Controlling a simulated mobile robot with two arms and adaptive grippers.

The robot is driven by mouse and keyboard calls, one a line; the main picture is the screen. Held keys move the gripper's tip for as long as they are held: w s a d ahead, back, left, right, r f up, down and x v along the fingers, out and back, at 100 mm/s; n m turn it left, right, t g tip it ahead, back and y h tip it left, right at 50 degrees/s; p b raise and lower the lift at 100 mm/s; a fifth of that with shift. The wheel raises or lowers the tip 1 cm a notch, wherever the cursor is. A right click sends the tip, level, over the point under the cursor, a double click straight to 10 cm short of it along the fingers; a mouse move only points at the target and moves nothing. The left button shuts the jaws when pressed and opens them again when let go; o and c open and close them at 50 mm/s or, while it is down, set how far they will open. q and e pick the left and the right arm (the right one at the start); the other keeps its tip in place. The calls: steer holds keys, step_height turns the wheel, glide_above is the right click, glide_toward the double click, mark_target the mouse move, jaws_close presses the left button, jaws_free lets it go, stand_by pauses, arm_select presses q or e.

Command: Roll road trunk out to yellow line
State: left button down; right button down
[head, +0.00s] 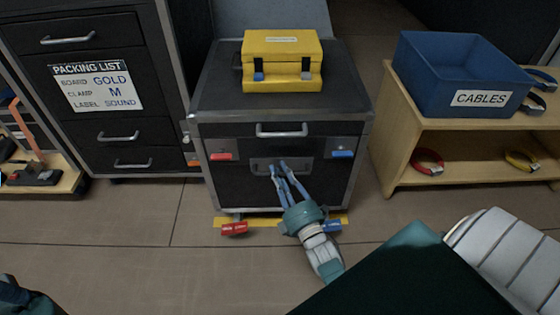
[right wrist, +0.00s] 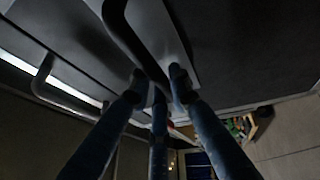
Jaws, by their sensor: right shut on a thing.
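The road trunk (head: 216,185), a black case with metal edges, stands upright on the floor in the middle of the head view. Its front has a silver drawer handle (head: 283,130), red (head: 221,157) and blue (head: 343,154) latches, and a lower recessed handle (head: 258,166). My right gripper (head: 281,169) is shut on that lower handle, which shows close up in the right wrist view (right wrist: 121,28). The yellow line (head: 262,222) shows on the floor along the trunk's front foot, partly hidden by my arm.
A yellow case (head: 282,48) sits on the trunk. Red (head: 234,229) and blue (head: 331,227) pedals stick out at its foot. A drawer cabinet with a packing list (head: 97,86) stands left, a shelf (head: 395,143) with a blue cable bin (head: 425,85) right. Floor in front is clear.

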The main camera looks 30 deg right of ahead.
steer(key=shift+s+a+f, duration=0.1)
steer(key=shift+s+a, duration=0.2)
steer(key=shift+s, duration=0.2)
steer(key=shift+s+a, duration=0.25)
steer(key=shift+s, duration=0.25)
steer(key=c, duration=1.8)
jaws_free()
steer(key=shift+c, duration=0.2)
steer(key=v, duration=0.7)
steer(key=shift+s, duration=0.25)
